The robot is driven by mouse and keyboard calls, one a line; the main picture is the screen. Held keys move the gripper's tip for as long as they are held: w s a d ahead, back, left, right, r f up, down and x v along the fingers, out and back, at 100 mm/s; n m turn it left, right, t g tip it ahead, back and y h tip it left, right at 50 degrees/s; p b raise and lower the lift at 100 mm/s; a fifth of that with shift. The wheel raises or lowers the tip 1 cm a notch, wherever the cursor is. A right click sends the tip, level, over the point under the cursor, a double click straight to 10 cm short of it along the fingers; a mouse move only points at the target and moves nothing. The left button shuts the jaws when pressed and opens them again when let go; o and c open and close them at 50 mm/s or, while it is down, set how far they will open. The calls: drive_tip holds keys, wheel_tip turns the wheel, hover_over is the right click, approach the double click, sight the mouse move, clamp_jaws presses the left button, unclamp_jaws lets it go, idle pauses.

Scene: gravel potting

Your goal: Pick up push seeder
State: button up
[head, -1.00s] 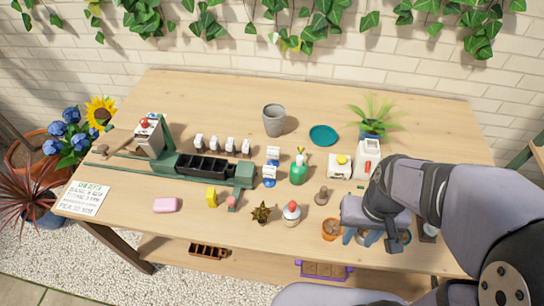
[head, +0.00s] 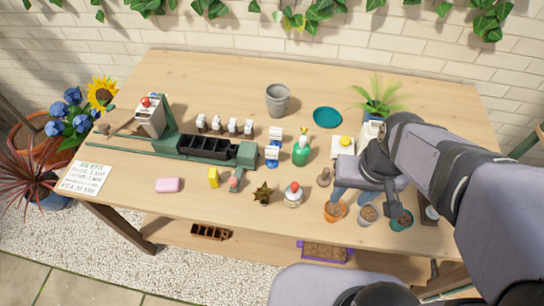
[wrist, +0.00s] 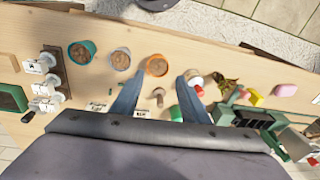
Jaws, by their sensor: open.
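I cannot tell for certain which object is the push seeder. A small brown knobbed tool (head: 324,177) stands on the table left of my gripper; it also shows between the fingers in the wrist view (wrist: 158,97). A round white jar with a red top (head: 293,195) stands further left; in the wrist view it is beside the right finger (wrist: 196,82). My gripper (head: 365,200) points down near the front right of the table. Its two blue-grey fingers are spread in the wrist view (wrist: 157,97), with nothing held between them.
Orange (head: 335,213), grey (head: 367,216) and green (head: 402,221) pots stand by the front edge. A green seeding rig (head: 165,145) fills the left side.

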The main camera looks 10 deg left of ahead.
drive_tip(key=w+a+n+t+y+b, duration=0.1)
drive_tip(key=w+a+t+y+b, duration=0.15)
drive_tip(key=w+a, duration=0.35)
drive_tip(key=w+a+n+t+y+b, duration=0.1)
drive_tip(key=w+a+t+b, duration=0.2)
drive_tip(key=a, duration=0.6)
wheel_tip(320, 180, up, 2)
drive_tip(key=t+b, duration=0.4)
drive_tip(key=t, duration=0.1)
hover_over(271, 155)
drive_tip(key=s+a, duration=0.2)
drive_tip(key=s, duration=0.1)
drive_tip(key=f+m+h+b, duration=0.1)
drive_tip(key=f, duration=0.3)
drive_tip(key=s+d+f+m+t+h+b, duration=0.1)
drive_tip(key=f+h, duration=0.1)
drive_tip(key=f, duration=0.2)
drive_tip(key=s+d+f+t+h+b, duration=0.1)
drive_tip(key=f, duration=0.3)
drive_tip(key=shift+s+d+f+m+h, duration=0.2)
drive_tip(key=shift+s+f+m+h, duration=0.1)
drive_tip(key=shift+m, duration=0.1)
drive_tip(key=shift+f+b+x, duration=0.15)
drive_tip(key=shift+x, duration=1.7)
drive_tip(key=shift+f+b+x, duration=0.15)
drive_tip(key=shift+f+x, duration=0.05)
drive_tip(key=shift+x, duration=1.65)
drive_tip(key=shift+s+a, duration=0.1)
drive_tip(key=shift+a, duration=0.05)
drive_tip(key=shift+c, duration=0.3)
